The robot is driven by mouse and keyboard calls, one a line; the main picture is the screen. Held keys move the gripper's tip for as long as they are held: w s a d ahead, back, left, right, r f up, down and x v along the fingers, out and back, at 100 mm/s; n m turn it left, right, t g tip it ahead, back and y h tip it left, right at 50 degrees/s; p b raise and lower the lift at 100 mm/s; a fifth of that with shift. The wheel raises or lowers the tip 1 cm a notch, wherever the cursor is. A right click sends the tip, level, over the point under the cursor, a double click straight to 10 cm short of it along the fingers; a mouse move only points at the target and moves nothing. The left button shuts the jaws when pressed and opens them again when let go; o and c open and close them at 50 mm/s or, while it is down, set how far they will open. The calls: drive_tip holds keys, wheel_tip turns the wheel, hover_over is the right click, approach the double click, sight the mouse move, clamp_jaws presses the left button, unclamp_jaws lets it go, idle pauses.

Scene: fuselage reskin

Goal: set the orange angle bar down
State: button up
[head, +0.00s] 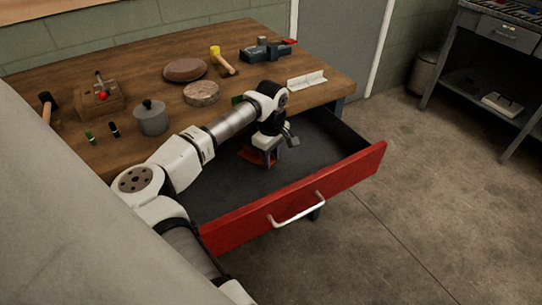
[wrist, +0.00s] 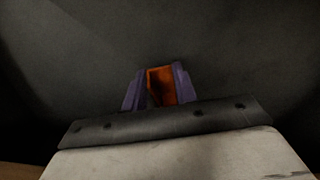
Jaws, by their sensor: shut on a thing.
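My gripper (head: 270,158) reaches down inside the open red-fronted drawer (head: 300,197) of the workbench. Its purple fingers (wrist: 182,85) are shut on the orange angle bar (wrist: 161,82), which shows between them in the wrist view. In the head view the bar (head: 248,155) shows as an orange-red piece beside the fingers, low over the dark drawer floor (head: 235,185). I cannot tell whether the bar touches the floor. Part of the bar is hidden by my fingers and wrist.
The drawer floor around my gripper looks clear. On the wooden bench top (head: 130,70) stand a grey pot (head: 151,118), a round wooden disc (head: 201,93), a brown oval dish (head: 185,70), a yellow mallet (head: 221,61), a blue-grey vise (head: 265,50) and a white angle piece (head: 307,79).

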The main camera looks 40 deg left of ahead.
drive_tip(key=shift+f, duration=0.2)
drive_tip(key=o, duration=1.1)
drive_tip(key=shift+c, duration=0.2)
drive_tip(key=shift+r, duration=0.1)
wheel_tip(320, 180, up, 12)
drive_tip(key=b, duration=0.1)
drive_tip(key=shift+r+b, duration=0.15)
drive_tip(key=shift+b, duration=0.15)
